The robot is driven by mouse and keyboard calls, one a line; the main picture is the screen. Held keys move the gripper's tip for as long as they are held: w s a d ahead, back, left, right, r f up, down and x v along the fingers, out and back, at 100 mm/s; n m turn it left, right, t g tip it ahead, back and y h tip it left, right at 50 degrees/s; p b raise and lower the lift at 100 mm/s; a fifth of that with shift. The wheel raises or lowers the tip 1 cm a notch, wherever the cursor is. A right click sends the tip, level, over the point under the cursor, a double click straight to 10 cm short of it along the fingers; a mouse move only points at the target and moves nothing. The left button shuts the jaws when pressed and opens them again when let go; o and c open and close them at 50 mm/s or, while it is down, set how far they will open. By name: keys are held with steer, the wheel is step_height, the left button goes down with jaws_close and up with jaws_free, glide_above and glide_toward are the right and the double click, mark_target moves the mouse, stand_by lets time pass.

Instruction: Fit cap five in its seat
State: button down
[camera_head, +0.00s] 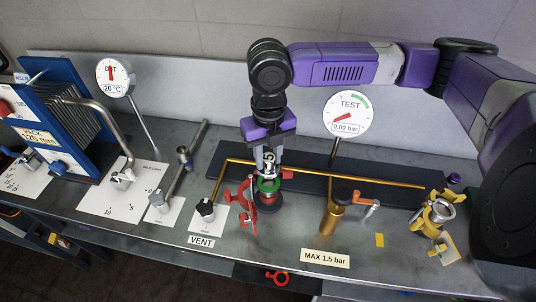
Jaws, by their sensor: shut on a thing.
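My gripper (268,172) points straight down at the middle of the bench. It is shut on a small cap with a green rim (269,186), which I take to be cap five; no number is readable on it. The cap is directly over, or on, a dark round seat (268,203) with red parts around it. I cannot tell whether cap and seat touch. A red clamp (245,192) stands open-looking at the left of the seat. The fingers hide part of the cap.
A brass pipe (340,177) runs behind the seat. The TEST gauge (347,113) reads 0.00 bar. A brass valve (334,216) with an orange handle and a yellow clamp (433,215) are to the right. The VENT valve (205,209) is close on the left.

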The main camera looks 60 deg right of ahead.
steer(key=shift+f+b, duration=1.95)
steer(key=shift+f, duration=0.9)
steer(key=c, duration=0.9)
jaws_free()
steer(key=shift+c, duration=0.2)
steer(key=shift+r+b, duration=0.5)
steer(key=shift+r, duration=3.4)
